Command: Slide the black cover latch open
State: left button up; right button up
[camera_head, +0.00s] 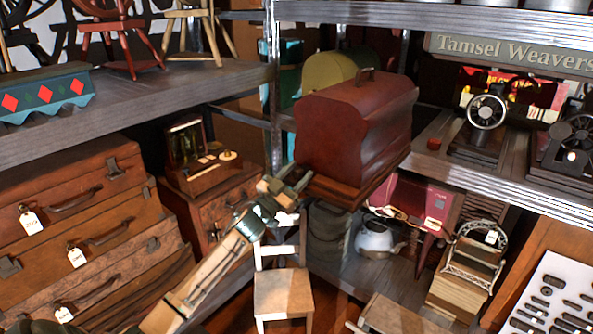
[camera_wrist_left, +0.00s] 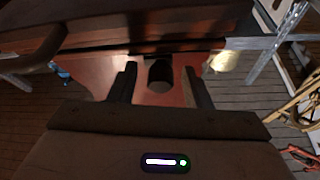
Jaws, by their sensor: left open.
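The dark red domed cover (camera_head: 340,135) with a handle on top stands on a wooden base at the corner of the right shelf. My left gripper (camera_head: 288,184) is at the lower front left corner of this cover, with its arm reaching up from the lower left. In the left wrist view, its two dark fingers (camera_wrist_left: 160,88) are apart. A short black rounded piece (camera_wrist_left: 160,72), which looks like the latch, shows between them, below a dark wooden edge. I cannot tell whether the fingers touch it. The latch cannot be made out in the head view. My right gripper is not in view.
A small wooden chair (camera_head: 284,292) stands below my left gripper. Stacked brown suitcases (camera_head: 95,215) fill the left, beside a small open box (camera_head: 195,155). A blue-grey kettle (camera_head: 375,238) sits on the lower shelf. The metal shelf edge (camera_head: 505,190) runs to the right.

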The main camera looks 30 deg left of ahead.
pick_arm(q)
grip_shut()
jog(key=a, duration=0.1)
jog(key=a+b, duration=0.1)
jog(key=a, duration=0.1)
jog(key=shift+w+a+r+b, duration=0.15)
jog(key=shift+w+a+b, duration=0.1)
jog(key=shift+b, duration=0.05)
jog(key=shift+c, duration=1.5)
grip_release()
jog(key=o, duration=0.3)
jog(key=shift+a, duration=0.2)
jog(key=shift+s+a, duration=0.1)
jog(key=shift+a, duration=0.1)
